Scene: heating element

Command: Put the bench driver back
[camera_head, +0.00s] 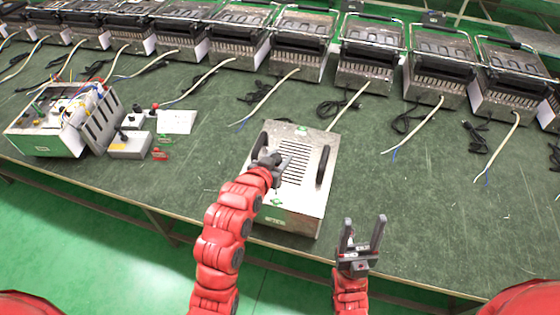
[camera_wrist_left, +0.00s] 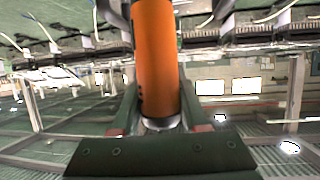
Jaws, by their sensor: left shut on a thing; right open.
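An orange cylinder (camera_wrist_left: 156,60) with a pale metal-like end fills the middle of the left wrist view; it appears to be the driver's body. My left gripper (camera_wrist_left: 158,118) is shut on it, one finger on each side. In the head view my left gripper (camera_head: 268,160) is over the left part of a metal heater unit (camera_head: 302,205); the arm and wrist hide the driver there. Whether the driver touches the unit cannot be told. My right gripper (camera_head: 362,232) is open and empty, in front of the unit's right corner near the bench's front edge.
The green bench (camera_head: 420,215) is clear right of the unit. An opened device with wires (camera_head: 62,122), small grey boxes (camera_head: 130,144) and a white paper (camera_head: 176,121) are at left. Several heater units (camera_head: 370,55) with loose cables line the back.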

